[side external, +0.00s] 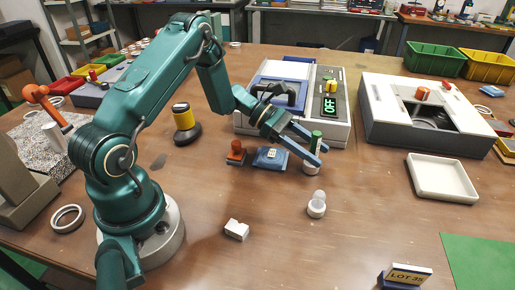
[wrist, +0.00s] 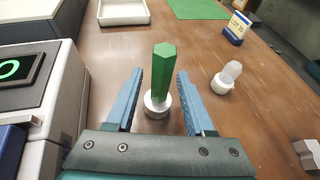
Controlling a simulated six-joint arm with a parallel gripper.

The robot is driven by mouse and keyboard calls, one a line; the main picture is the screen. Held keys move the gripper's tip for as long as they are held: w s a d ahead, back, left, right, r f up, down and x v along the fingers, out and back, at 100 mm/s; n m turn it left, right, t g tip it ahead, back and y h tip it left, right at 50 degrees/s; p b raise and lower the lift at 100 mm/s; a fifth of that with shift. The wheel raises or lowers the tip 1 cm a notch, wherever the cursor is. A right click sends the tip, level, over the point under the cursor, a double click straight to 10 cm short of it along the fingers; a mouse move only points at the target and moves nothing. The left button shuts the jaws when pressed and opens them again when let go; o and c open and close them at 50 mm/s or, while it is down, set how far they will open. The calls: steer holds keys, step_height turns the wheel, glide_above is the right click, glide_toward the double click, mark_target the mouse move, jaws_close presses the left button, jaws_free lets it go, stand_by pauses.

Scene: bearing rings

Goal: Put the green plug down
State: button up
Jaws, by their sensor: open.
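The green plug (wrist: 163,72) is a hexagonal green rod standing upright on a round white base (wrist: 157,106) in the wrist view. In the side external view the green plug (side external: 316,137) shows just behind my fingers, beside the front right of the grey machine. My gripper (wrist: 159,90) is open, with one blue finger on each side of the plug and a visible gap on both sides. In the side external view my gripper (side external: 322,156) is low over the table, and its fingers partly hide the plug's lower part.
A grey machine (side external: 336,128) with an "OFF" display stands close behind my gripper. An orange-topped stamp (side external: 236,152) and a blue pad (side external: 265,163) lie to the left. A white tray (side external: 442,178) is at right.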

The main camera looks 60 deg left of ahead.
steer(key=v, duration=0.8)
steer(key=shift+s+a, duration=0.1)
steer(key=shift+a, duration=0.15)
steer(key=shift+s+r, duration=0.15)
steer(key=shift+r, duration=0.1)
steer(key=s+d+r+m+g+y, duration=0.4)
steer(key=s+d+r+m+g, duration=0.15)
steer(key=s+d+m, duration=0.45)
steer(key=s+a+r+m+t+y, duration=0.1)
steer(key=s+r+m+t+y, duration=0.2)
steer(key=s+m+y, duration=0.4)
steer(key=m+t, duration=0.1)
steer(key=m, duration=0.6)
steer(key=shift+s+a+r+y, duration=0.2)
steer(key=shift+s+a+y, duration=0.1)
steer(key=shift+s, duration=0.1)
